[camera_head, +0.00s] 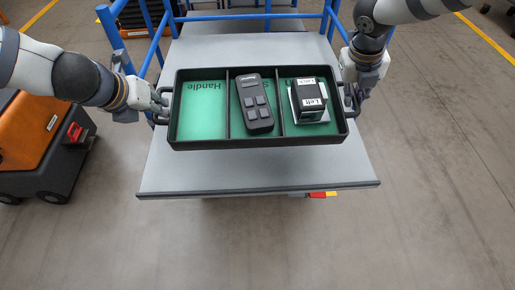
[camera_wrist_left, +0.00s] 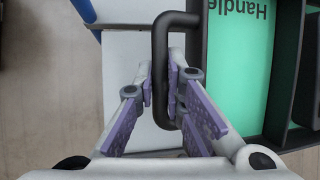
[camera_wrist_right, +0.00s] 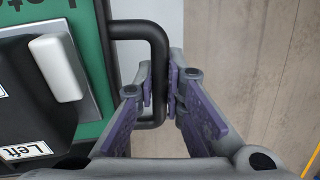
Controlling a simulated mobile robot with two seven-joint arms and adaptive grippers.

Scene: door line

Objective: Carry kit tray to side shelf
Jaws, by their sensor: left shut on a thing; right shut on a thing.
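The kit tray (camera_head: 258,144) is a black, three-compartment tray with green bottoms, in the middle of the head view. Its left compartment, marked Handle, is empty. A dark keypad-like device (camera_head: 254,104) lies in the middle compartment. A black block labelled Left (camera_head: 310,97) with a light plate sits in the right one. My left gripper (camera_head: 160,102) is shut on the tray's left handle (camera_wrist_left: 160,60). My right gripper (camera_head: 352,97) is shut on the right handle (camera_wrist_right: 157,60). The tray looks level over the table; I cannot tell whether it touches. I cannot identify the side shelf.
The grey table (camera_head: 260,173) has its near edge just below the tray. Blue rails (camera_head: 250,16) stand at its far end. An orange and black machine (camera_head: 45,140) stands on the floor at left. Floor at right is clear.

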